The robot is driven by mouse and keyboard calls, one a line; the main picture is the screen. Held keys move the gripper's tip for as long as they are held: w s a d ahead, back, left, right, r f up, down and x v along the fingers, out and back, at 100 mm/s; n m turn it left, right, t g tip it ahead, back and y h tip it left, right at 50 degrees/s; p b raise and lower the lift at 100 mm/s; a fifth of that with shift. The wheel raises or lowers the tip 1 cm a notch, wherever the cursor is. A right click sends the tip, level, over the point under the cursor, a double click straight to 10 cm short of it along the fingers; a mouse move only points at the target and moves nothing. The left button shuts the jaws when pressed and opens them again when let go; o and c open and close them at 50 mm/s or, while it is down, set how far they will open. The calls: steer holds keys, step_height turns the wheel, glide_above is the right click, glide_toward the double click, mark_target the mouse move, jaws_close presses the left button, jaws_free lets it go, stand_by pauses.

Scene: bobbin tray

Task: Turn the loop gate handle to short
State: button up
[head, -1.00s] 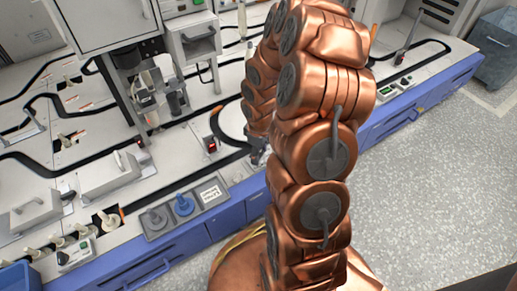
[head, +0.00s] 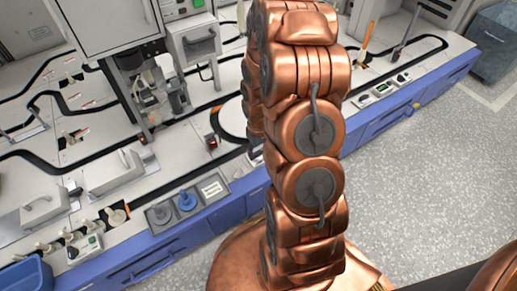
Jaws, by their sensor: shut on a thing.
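I cannot make out a loop gate handle for certain. The black loop track (head: 224,108) curves on the white bench and runs behind my copper arm, which covers the middle of the head view. My gripper is hidden behind the arm, so its jaws and anything in them do not show.
A small device with a red light (head: 212,143) stands by the track. Lidded grey boxes (head: 112,172) stand at left, a cabinet (head: 195,42) at the back. Speckled floor (head: 430,190) is clear at right.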

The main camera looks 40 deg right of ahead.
stand_by(0.3)
steer(key=o, duration=1.2)
steer(key=shift+c, duration=0.2)
steer(key=shift+r, duration=0.15)
step_height(320, 180, up, 12)
step_height(320, 180, up, 9)
steer(key=p, duration=0.6)
glide_above(259, 151)
steer(key=s+a, duration=0.2)
steer(key=a, duration=0.1)
steer(key=s+a+r+p, duration=0.5)
steer(key=r+p, duration=0.5)
steer(key=r, duration=0.4)
steer(key=s+a+r+g+p, duration=0.1)
steer(key=s+a+r+p, duration=0.4)
steer(key=r, duration=0.9)
steer(key=s+a+r+n+p, duration=0.1)
steer(key=s+a+r+p, duration=0.4)
steer(key=s+r+p, duration=0.5)
step_height(259, 151, up, 5)
steer(key=p, duration=0.6)
steer(key=shift+s+g, duration=0.35)
steer(key=shift+g, duration=0.05)
